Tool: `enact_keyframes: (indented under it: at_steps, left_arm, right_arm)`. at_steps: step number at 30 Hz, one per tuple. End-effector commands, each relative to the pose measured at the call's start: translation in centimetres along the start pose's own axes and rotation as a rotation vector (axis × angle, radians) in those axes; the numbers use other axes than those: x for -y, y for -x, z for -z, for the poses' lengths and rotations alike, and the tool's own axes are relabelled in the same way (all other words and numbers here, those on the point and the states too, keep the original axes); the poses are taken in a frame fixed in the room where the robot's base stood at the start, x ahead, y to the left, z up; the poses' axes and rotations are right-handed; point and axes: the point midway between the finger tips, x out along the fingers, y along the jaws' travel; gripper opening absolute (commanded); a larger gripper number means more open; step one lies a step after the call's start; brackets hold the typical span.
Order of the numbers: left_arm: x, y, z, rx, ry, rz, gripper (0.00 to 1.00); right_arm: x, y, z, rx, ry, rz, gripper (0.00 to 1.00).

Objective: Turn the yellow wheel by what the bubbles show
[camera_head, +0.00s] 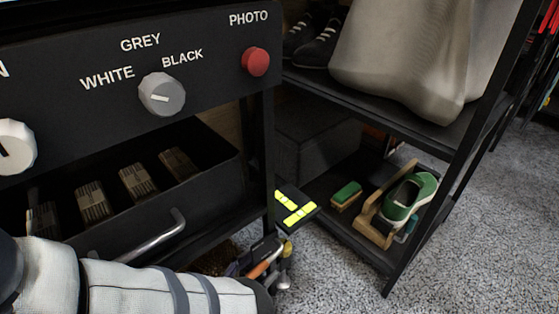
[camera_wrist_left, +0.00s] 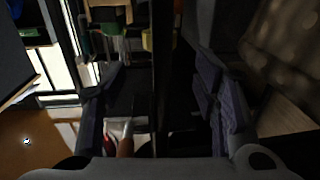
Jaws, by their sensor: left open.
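Two yellow-green bubble vials (camera_head: 294,206) are set at an angle to each other on a small dark plate beside the cabinet. The bubbles are too small to read surely. A small yellow part (camera_head: 287,250), perhaps the yellow wheel, shows below the plate, partly hidden. My left gripper (camera_head: 260,256) is low beside the cabinet, just left of this part, and partly hidden by my arm. In the left wrist view its fingers (camera_wrist_left: 155,108) are spread wide with nothing clearly held. A yellow piece (camera_wrist_left: 148,39) shows beyond them there. My right gripper is out of view.
The cabinet has a grey dial (camera_head: 161,95), a red PHOTO button (camera_head: 256,62) and an open drawer (camera_head: 215,163) of brushes. Right of it, a dark rack holds a green sneaker (camera_head: 411,195) on a wooden stand and a green brush (camera_head: 347,194). Grey carpet lies clear at right.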

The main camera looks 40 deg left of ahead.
Motion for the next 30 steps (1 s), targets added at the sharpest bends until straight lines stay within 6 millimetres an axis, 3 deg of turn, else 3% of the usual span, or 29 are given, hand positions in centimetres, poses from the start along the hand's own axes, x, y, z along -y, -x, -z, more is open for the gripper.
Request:
enact_keyframes:
  at_steps: [3,9,19,26,30]
  left_arm:
    - [-0.1,-3.1,-0.3,-0.001,0.001,-0.002,0.55]
    - [0.0,-6.4,-0.2,0.001,0.001,0.000,0.55]
    - [0.0,-7.1,-0.1,0.002,0.000,0.001,0.55]
    - [0.0,-7.0,-0.1,0.002,0.001,0.001,0.07]
    - [0.1,-7.0,-0.1,0.003,0.002,-0.009,0.07]
  right_arm:
    - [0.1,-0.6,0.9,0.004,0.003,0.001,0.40]
    - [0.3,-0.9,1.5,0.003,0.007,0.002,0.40]
    - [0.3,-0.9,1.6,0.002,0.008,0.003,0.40]
    - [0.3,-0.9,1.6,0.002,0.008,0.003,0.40]
    - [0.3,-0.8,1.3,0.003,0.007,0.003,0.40]
